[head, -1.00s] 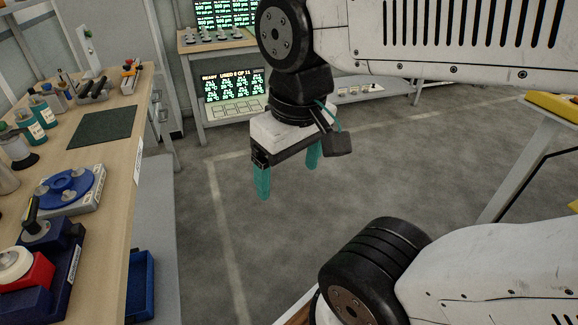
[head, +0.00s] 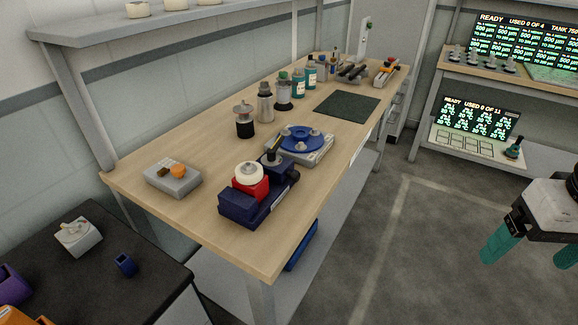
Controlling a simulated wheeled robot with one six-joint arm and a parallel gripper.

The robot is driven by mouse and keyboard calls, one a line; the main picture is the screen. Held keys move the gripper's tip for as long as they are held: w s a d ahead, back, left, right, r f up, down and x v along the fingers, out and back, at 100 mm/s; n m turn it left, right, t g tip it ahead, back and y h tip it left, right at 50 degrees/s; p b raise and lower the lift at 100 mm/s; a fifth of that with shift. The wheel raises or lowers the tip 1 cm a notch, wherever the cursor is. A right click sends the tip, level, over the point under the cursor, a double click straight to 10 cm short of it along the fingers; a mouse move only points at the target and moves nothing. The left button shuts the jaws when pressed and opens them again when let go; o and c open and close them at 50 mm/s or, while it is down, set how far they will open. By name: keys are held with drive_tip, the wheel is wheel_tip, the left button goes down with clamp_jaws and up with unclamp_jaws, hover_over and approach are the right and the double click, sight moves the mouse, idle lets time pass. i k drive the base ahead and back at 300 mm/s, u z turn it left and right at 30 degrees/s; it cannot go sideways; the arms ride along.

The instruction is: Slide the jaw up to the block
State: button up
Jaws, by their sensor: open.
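A dark blue fixture (head: 238,210) sits near the front right corner of the wooden bench. A red block (head: 247,189) with a round white piece (head: 249,174) on top rests on it. Behind the block, at the fixture's far end, is a dark blue jaw (head: 277,167) with an upright black handle (head: 271,153). From this angle I cannot tell whether jaw and block touch. My gripper (head: 532,252) is at the right edge, its teal fingers apart and pointing down, with no object seen between them. It is over the floor, well away from the bench; its right side is cut off.
The bench (head: 200,140) also holds a grey box with an orange button (head: 172,179), a blue round plate on a base (head: 300,143), several bottles, and a dark green mat (head: 347,107). A shelf (head: 150,20) overhangs it. Open floor (head: 420,260) lies between bench and gripper.

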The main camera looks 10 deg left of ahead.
sight(278, 171)
drive_tip(key=k, duration=1)
drive_tip(key=z, duration=0.7)
drive_tip(key=i, duration=1.25)
drive_tip(key=u, duration=0.7)
